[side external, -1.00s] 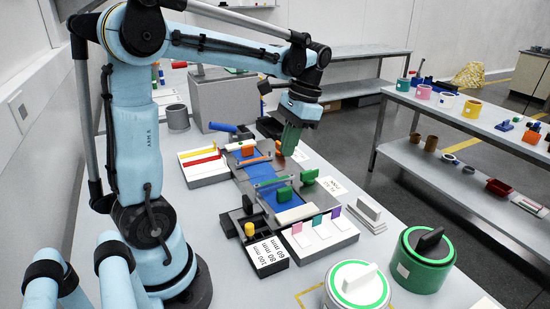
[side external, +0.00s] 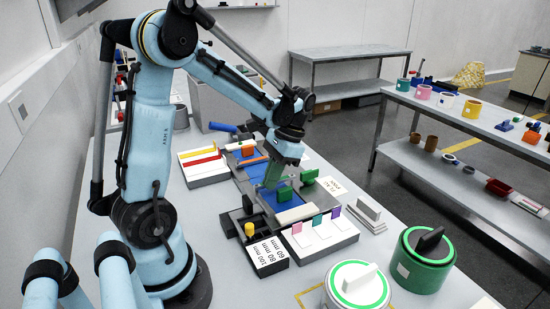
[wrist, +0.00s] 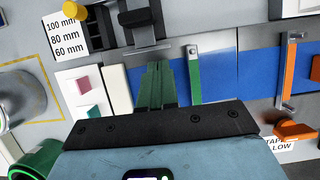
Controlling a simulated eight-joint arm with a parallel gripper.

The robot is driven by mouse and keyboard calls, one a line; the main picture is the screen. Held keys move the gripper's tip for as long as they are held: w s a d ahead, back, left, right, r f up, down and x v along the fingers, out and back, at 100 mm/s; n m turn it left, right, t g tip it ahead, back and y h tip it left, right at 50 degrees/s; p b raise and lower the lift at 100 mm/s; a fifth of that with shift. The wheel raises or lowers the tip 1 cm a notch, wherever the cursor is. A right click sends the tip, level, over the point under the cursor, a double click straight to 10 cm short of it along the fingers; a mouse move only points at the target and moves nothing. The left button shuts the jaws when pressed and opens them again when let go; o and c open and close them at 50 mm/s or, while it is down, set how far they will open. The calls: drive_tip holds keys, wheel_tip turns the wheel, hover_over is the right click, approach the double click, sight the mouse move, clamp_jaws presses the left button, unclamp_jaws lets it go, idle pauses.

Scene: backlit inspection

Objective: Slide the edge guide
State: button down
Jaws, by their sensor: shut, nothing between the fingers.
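My gripper (side external: 272,181) has green fingers and is shut and empty, low over the near end of the blue strip (side external: 250,163). In the wrist view its fingertips (wrist: 158,66) are together, left of a green bar (wrist: 194,72) that crosses the strip's end. A dark sliding piece with a black block (wrist: 138,18) and a grey plate (wrist: 143,49) lies just beyond the fingertips; it looks like the edge guide, but I cannot be sure. I cannot tell whether the fingers touch the plate. A yellow knob (side external: 249,229) stands by the 100, 80 and 60 mm card (side external: 268,254).
Green blocks (side external: 309,177) and an orange block (side external: 248,151) stand along the fixture. A tray with coloured tabs (side external: 318,235) is in front, and one with red and yellow strips (side external: 205,163) behind left. Two green-ringed canisters (side external: 425,260) stand front right.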

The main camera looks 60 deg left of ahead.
sight(256, 206)
drive_tip(key=shift+s+f, duration=0.15)
drive_tip(key=shift+s, duration=1.95)
drive_tip(key=shift+s, duration=0.1)
drive_tip(key=shift+s, duration=1)
